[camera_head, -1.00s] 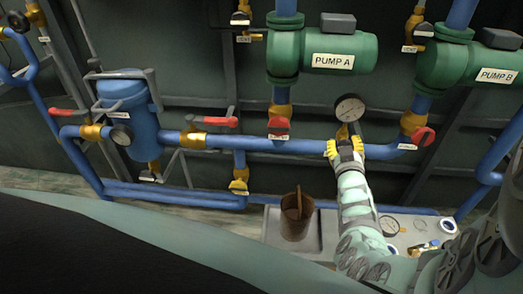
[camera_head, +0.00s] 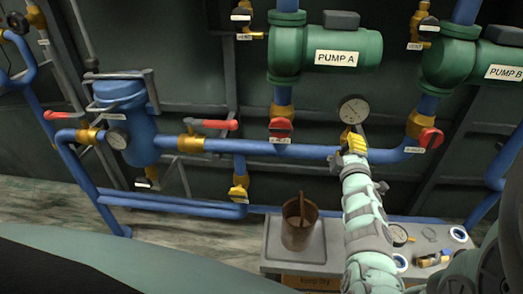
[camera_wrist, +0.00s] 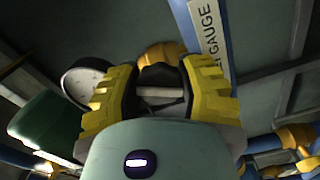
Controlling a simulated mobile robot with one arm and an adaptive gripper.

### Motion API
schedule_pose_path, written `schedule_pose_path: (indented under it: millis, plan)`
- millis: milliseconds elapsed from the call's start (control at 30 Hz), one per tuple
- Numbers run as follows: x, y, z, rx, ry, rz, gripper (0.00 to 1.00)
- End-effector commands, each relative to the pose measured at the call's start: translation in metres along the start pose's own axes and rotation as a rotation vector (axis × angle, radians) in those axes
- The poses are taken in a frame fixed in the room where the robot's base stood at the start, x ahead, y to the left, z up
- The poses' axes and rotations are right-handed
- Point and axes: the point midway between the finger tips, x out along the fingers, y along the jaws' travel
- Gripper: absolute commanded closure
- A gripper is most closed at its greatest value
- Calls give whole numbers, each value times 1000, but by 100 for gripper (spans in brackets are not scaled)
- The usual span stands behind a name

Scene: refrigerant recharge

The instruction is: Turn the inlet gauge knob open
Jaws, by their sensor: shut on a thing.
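The inlet gauge (camera_head: 354,110), with a round white dial, stands above the blue horizontal pipe below pump A. Its small brass valve is mostly hidden by my gripper (camera_head: 353,144). In the wrist view, my gripper (camera_wrist: 160,80) has its yellow ribbed fingers either side of a dark knob (camera_wrist: 161,76), shut on it. A brass fitting (camera_wrist: 160,54) shows just behind the knob. The gauge (camera_wrist: 84,80) is also at the left there, and a white label (camera_wrist: 211,42) ending in "GAUGE" lies on the blue pipe. The knob's exact angle is hard to tell.
Red-handled valves (camera_head: 281,128) and (camera_head: 428,138) sit on either side of the gauge. A grey bench (camera_head: 275,245) below holds a brown bucket (camera_head: 299,222), a loose gauge (camera_head: 399,234) and brass fittings (camera_head: 433,260). Pump A (camera_head: 340,52) is above.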

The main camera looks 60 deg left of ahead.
Motion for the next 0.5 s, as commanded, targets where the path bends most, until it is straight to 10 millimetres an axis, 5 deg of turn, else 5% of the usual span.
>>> schedule_pose_path:
  millis: [500]
  plan:
    - [0,-3,-3,-394,7,-1,96]
